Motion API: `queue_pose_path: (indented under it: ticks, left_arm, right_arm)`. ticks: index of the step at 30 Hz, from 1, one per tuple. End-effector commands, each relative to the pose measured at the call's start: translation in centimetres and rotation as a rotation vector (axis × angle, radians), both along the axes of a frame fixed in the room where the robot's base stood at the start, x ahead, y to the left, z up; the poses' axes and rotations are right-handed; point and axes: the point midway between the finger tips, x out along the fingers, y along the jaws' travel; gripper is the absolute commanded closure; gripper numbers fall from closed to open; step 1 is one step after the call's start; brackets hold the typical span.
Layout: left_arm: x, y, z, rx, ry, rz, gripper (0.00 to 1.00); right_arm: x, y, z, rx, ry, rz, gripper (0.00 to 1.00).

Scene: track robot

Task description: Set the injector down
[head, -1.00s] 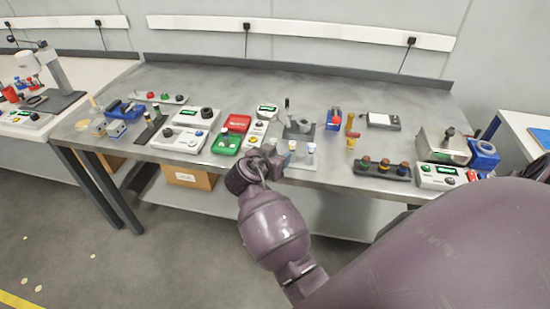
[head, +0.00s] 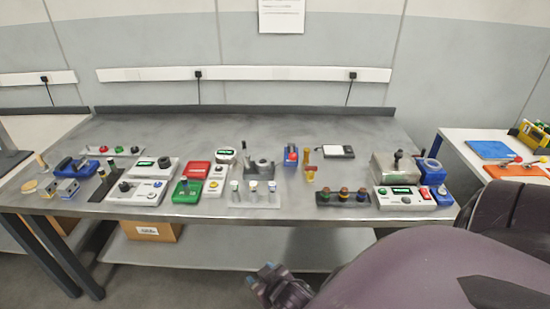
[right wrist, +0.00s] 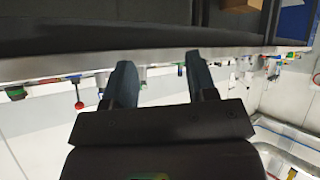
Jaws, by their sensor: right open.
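No item in view is clearly the injector, and I cannot tell which of the small parts on the bench it is. An amber upright piece (head: 310,172) stands on the bench right of centre. A pale rack (head: 242,203) near the front edge holds small upright cylinders with coloured tops. My right gripper (head: 269,269) is low in the head view, in front of the bench and below its top. The right wrist view shows its two fingers (right wrist: 161,82) apart with nothing between them. My left gripper is not in view.
The grey bench (head: 340,119) carries several devices along its front half; its back strip is clear. A dark rack (head: 343,199) with coloured knobs and a boxy metal device (head: 394,168) stand to the right. A cardboard box (head: 150,231) is on the lower shelf.

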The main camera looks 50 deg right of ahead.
Motion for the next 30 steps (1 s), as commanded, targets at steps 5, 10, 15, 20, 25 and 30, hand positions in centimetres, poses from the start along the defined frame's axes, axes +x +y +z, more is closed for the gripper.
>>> queue_pose_path:
  ticks: [5,10,15,20,25,30]
  left_arm:
    - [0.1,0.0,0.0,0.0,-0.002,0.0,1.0]
    - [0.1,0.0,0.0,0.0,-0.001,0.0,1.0]
    - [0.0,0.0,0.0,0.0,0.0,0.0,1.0]
    - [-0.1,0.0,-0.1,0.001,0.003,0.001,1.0]
    - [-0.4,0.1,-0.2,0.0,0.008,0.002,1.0]
    - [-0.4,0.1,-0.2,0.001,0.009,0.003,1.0]
  right_arm:
    - [-5.3,2.0,-0.8,0.032,-0.02,0.148,0.48]
    - [-7.3,2.8,-0.7,0.046,-0.04,0.197,0.48]
    - [-7.4,2.9,-0.7,0.046,-0.043,0.202,0.48]
    - [-7.4,2.9,-0.7,0.047,-0.042,0.201,0.48]
    - [-7.4,2.9,-0.7,0.047,-0.041,0.201,0.48]
    - [-7.4,2.9,-0.7,0.046,-0.041,0.2,0.48]
